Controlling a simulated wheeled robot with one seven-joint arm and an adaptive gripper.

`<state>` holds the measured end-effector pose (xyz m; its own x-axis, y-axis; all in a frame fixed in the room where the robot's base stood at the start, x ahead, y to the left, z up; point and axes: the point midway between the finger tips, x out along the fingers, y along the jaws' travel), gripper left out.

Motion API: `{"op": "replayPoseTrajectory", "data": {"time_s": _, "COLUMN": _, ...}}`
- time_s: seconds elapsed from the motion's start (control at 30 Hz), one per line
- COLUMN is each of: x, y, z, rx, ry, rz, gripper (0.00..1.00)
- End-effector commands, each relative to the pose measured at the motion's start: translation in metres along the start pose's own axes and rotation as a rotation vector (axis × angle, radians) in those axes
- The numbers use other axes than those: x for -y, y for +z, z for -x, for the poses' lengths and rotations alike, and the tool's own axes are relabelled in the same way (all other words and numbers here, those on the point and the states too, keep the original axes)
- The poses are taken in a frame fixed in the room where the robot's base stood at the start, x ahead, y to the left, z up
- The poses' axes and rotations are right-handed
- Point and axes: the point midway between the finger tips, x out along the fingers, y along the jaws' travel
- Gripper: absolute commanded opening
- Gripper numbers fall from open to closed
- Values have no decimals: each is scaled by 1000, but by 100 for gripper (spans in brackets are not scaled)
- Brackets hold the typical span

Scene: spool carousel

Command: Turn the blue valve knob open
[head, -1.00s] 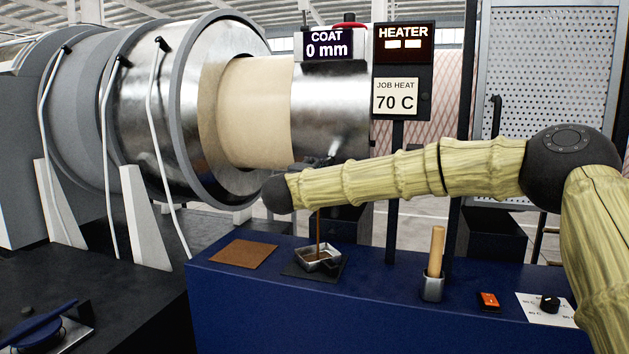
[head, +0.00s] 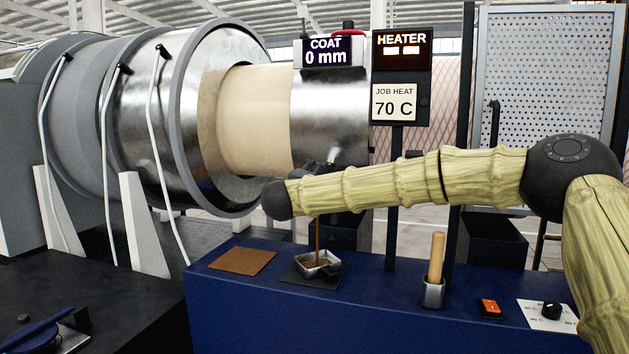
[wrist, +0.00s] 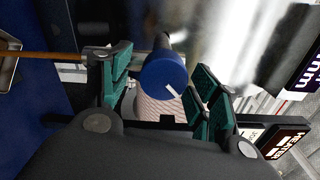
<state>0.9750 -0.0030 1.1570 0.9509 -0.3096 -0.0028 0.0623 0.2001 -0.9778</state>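The blue valve knob (wrist: 165,77) is round with a white pointer line toward its lower right, in the wrist view. It is on a dark stem in front of the shiny metal. My gripper (wrist: 160,90) has green-padded fingers, one on each side of the knob. The fingers are spread, with a narrow gap at the left; contact at the right is unclear. In the head view, my forearm hides the knob and most of the gripper.
A large metal drum (head: 170,110) stands behind.

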Motion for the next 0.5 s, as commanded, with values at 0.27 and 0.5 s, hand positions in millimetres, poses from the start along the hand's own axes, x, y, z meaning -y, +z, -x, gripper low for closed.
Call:
{"op": "replayPoseTrajectory", "data": {"time_s": 0.27, "x": 2, "y": 1, "z": 2, "rx": 1, "ry": -2, "rz": 0, "gripper": 62}}
{"op": "replayPoseTrajectory", "data": {"time_s": 0.5, "x": 2, "y": 1, "z": 31, "rx": 3, "ry": -2, "rz": 2, "gripper": 62}}
